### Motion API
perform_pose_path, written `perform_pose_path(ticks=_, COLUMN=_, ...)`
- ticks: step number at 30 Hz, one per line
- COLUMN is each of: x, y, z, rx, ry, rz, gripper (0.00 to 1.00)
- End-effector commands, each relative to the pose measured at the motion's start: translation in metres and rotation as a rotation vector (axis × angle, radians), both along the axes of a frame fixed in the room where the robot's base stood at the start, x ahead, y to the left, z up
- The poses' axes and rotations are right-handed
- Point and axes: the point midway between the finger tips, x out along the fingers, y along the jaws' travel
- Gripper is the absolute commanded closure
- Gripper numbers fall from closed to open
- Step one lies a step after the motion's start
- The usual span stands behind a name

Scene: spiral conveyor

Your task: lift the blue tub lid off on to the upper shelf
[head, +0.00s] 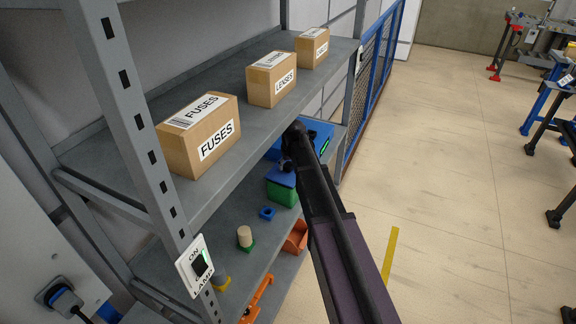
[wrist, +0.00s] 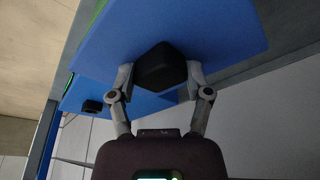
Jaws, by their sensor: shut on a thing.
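In the wrist view my gripper (wrist: 160,85) is shut on the black knob (wrist: 161,66) of a blue lid (wrist: 215,35), one finger on each side. In the head view my gripper (head: 296,138) is beside the shelf edge, below the boxes' level, with blue surfaces around it. My arm and gripper partly hide the lid there. A green tub (head: 282,194) with blue on top stands on the lower shelf, just below. A second blue lid-like piece (wrist: 125,100) with a black knob shows beyond in the wrist view.
Three cardboard boxes, FUSES (head: 198,135), LENSES (head: 271,80) and one farther back (head: 313,48), stand on the upper shelf (head: 240,130), with bare shelf between them. A grey post with a lamp switch (head: 196,266) stands in front.

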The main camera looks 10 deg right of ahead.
Motion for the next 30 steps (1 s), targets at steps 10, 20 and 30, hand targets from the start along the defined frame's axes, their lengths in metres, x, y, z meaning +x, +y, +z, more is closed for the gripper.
perform_pose_path(ticks=10, x=0.000, y=0.000, z=0.012, rx=0.000, ry=0.000, rz=0.000, gripper=0.93)
perform_pose_path(ticks=20, x=0.000, y=0.000, z=0.016, rx=0.000, ry=0.000, rz=0.000, gripper=0.93)
perform_pose_path(ticks=30, x=0.000, y=0.000, z=0.016, rx=0.000, ry=0.000, rz=0.000, gripper=0.93)
